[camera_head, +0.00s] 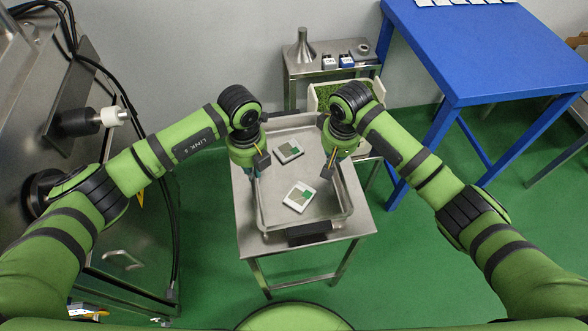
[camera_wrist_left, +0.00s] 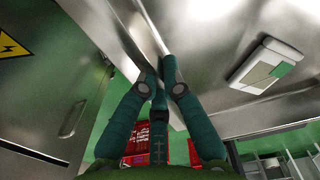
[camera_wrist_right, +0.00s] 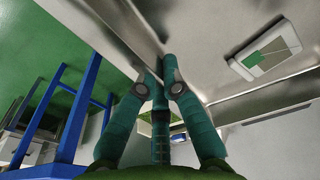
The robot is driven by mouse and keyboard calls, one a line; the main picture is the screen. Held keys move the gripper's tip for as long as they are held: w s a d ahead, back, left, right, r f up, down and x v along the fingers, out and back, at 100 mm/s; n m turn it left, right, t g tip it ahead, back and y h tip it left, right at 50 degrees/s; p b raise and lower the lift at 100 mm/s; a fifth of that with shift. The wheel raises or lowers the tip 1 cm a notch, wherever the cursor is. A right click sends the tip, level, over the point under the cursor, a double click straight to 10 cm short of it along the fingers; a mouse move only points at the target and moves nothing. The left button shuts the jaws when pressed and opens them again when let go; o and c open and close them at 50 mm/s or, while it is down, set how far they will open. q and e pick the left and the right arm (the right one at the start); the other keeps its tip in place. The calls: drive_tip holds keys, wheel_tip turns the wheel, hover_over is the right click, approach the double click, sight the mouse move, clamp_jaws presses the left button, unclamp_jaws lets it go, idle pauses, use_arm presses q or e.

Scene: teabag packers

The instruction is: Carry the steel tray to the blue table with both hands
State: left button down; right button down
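The steel tray (camera_head: 318,207) sits on a small steel table (camera_head: 248,236), with two white-and-green packets lying in it, one near the back (camera_head: 288,151) and one near the front (camera_head: 299,196). My left gripper (camera_head: 253,172) is at the tray's left wall, and in the left wrist view its teal fingers (camera_wrist_left: 160,78) close together on the wall. My right gripper (camera_head: 331,170) is at the right wall; in the right wrist view its fingers (camera_wrist_right: 160,78) close on that wall the same way. The blue table (camera_head: 470,45) stands at the back right.
A side table (camera_head: 330,72) with a steel funnel (camera_head: 302,48) and small boxes stands behind, with a green-filled bin (camera_head: 318,95) in front of it. A steel machine (camera_head: 125,235) is at left. Green floor (camera_head: 430,265) is open at front right.

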use_arm(q)
drive_tip(key=shift+d+r, duration=0.25)
drive_tip(key=shift+d, duration=0.05)
use_arm(e)
drive_tip(key=shift+a+r, duration=0.2)
drive_tip(key=shift+a, duration=0.1)
